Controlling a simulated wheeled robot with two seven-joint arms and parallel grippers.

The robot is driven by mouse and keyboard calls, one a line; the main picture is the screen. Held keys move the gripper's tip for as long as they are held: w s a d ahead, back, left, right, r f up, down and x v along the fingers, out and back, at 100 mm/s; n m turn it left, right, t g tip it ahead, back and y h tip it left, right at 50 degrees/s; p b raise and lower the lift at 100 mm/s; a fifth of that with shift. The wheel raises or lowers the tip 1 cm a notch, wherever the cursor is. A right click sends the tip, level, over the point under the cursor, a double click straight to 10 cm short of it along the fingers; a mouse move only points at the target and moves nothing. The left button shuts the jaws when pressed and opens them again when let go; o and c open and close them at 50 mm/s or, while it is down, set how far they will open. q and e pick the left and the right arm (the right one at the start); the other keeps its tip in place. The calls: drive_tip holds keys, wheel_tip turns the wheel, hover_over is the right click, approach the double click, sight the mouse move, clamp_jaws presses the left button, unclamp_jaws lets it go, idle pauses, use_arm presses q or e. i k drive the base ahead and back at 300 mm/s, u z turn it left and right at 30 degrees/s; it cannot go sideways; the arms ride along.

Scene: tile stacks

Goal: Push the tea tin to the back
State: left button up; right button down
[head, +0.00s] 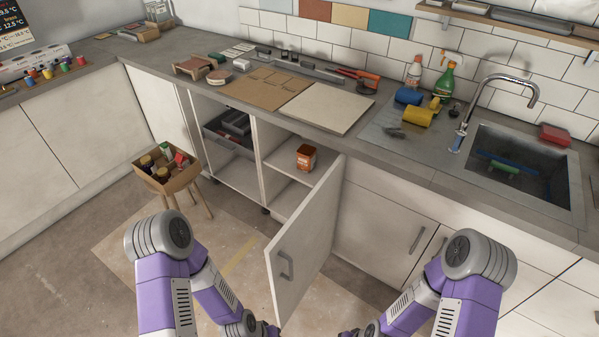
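The tea tin (305,158), a small orange-brown box with a pale label, stands upright on the upper shelf of the open cabinet (283,193), near the shelf's front. The white cabinet door (305,245) is swung open toward me and hides part of the cabinet's inside. My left gripper (271,330) is at the bottom edge, left of the door and well below the tin. My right gripper (349,333) is at the bottom edge, right of the door. Both are mostly cut off by the frame, and neither touches the tin.
Left of the cabinet is an open bay with a grey crate (230,130). A stool (180,195) holding a box of jars stands at the left. The countertop (350,140) above carries boards, tools, sponges and bottles. A sink (520,170) is at the right.

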sight(306, 155)
drive_tip(key=k, duration=0.3)
drive_tip(key=u, duration=1.65)
drive_tip(key=i, duration=2.95)
drive_tip(key=z, duration=2.7)
drive_tip(key=i, duration=0.5)
